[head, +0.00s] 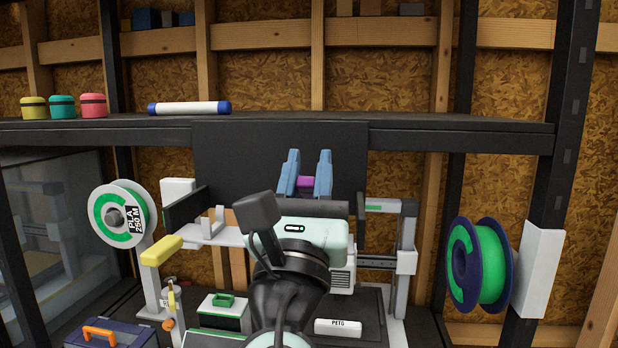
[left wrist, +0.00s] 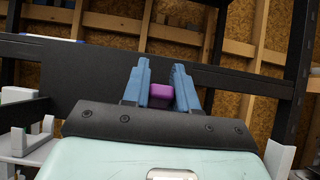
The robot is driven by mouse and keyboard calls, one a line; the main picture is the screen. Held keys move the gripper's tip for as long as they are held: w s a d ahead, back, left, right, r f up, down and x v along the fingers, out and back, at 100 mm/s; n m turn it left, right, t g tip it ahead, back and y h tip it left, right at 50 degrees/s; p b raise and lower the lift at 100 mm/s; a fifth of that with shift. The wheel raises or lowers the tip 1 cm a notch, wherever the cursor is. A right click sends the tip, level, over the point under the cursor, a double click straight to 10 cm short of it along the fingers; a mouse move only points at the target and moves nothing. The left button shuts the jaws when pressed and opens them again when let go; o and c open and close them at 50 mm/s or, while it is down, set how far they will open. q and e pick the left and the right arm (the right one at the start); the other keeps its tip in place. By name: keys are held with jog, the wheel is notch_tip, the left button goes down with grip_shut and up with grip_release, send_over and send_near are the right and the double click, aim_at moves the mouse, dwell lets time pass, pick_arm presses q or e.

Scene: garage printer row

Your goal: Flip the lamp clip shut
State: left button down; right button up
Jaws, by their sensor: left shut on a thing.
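My left gripper (head: 306,172) reaches up from the bottom middle of the head view, in front of a dark panel under the shelf. Its two blue fingers are shut on a small purple piece (head: 305,183), with one finger on each side. The left wrist view shows the same purple piece (left wrist: 161,91) between the fingers of the left gripper (left wrist: 160,85). The piece may be the lamp clip, but most of it is hidden and I cannot tell its position. No other lamp part is clear. My right gripper is not in view.
A dark shelf (head: 440,131) crosses above the gripper, with a white tube (head: 189,108) on it. A printer frame (head: 404,235) stands around my arm. A green spool (head: 491,265) is at right and a PLA spool (head: 142,192) at left.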

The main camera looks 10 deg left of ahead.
pick_arm(q)
jog(key=c, duration=1)
grip_release()
jog(key=shift+o, duration=0.2)
jog(key=b+v, duration=0.2)
jog(key=v, duration=1.1)
jog(key=shift+s+b, duration=0.25)
jog(key=shift+b, duration=0.05)
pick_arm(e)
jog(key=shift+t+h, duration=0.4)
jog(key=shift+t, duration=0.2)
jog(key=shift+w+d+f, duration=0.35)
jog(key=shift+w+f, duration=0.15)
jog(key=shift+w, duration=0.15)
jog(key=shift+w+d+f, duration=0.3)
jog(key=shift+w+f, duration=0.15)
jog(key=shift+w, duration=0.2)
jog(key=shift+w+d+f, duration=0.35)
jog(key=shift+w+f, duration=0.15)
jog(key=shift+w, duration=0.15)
pick_arm(q)
jog(key=shift+f, duration=0.1)
